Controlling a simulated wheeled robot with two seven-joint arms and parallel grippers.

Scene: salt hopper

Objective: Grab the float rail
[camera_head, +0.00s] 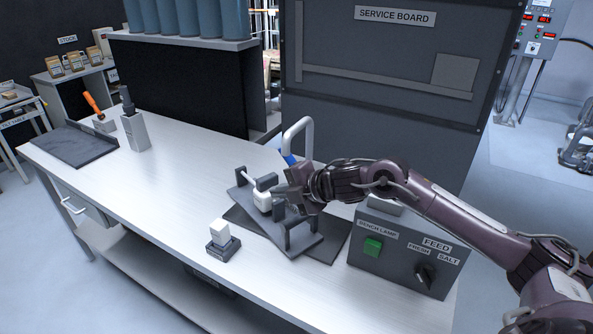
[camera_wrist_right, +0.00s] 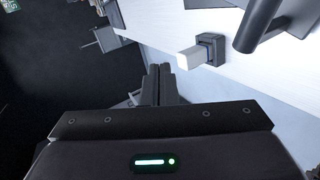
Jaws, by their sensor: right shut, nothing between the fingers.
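A dark grey stand (camera_head: 302,238) with upright posts sits on a dark mat on the bench in the head view. A pale rod (camera_head: 248,176) at its left end and a white block (camera_head: 262,200) at its middle look like parts of the float rail; my gripper hides some of this area. My right gripper (camera_head: 284,192) is over the stand beside the white block; I cannot tell whether it touches. Its fingers (camera_wrist_right: 161,85) are shut and empty in the right wrist view. My left gripper is not in view.
A small white block on a dark base (camera_head: 220,238) stands in front of the stand; it also shows in the right wrist view (camera_wrist_right: 194,56). The feed box (camera_head: 405,262) with a green button is at right. A curved pipe (camera_head: 307,135) rises behind. The bench's left middle is clear.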

